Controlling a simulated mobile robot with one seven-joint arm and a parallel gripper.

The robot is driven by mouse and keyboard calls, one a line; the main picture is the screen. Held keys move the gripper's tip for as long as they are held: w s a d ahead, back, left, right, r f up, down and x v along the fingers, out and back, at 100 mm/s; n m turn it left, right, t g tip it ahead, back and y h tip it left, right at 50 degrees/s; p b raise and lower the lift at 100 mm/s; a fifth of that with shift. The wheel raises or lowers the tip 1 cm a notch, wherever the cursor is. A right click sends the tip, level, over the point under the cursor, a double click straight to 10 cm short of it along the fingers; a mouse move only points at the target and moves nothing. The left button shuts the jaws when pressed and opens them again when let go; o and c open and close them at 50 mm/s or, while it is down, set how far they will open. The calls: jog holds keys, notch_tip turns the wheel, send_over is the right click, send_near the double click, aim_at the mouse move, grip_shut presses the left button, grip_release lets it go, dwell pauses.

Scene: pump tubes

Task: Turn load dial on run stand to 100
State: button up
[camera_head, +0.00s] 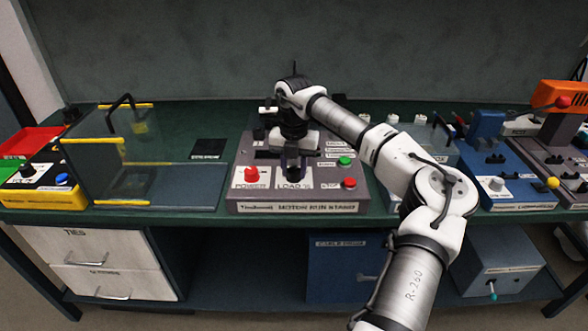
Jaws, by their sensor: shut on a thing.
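The run stand (240,195) is a grey box on the green bench, labelled "MOTOR RUN STAND" on its front. Its top has a red power switch (251,174), a "LOAD %" label (292,187), a green button (345,161) and a red button (349,183). My gripper (293,168) points down over the stand, just above the load label. It is shut on the load dial (293,178), which is dark and mostly hidden by the fingers. The dial's pointer and setting cannot be read.
A clear guarded box (160,185) with yellow edges stands to the left, beside a red tray (30,141) and a yellow-edged unit (40,187). My arm crosses the right side. Blue and grey stations (510,185) stand to the right. Drawers (100,265) are below.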

aim_at(294, 169)
jog(key=shift+r, duration=0.1)
dwell(0.4)
jog(key=o, duration=1)
notch_tip(294, 169, up, 14)
jog(key=shift+f+b, duration=0.1)
jog(key=shift+b, duration=0.75)
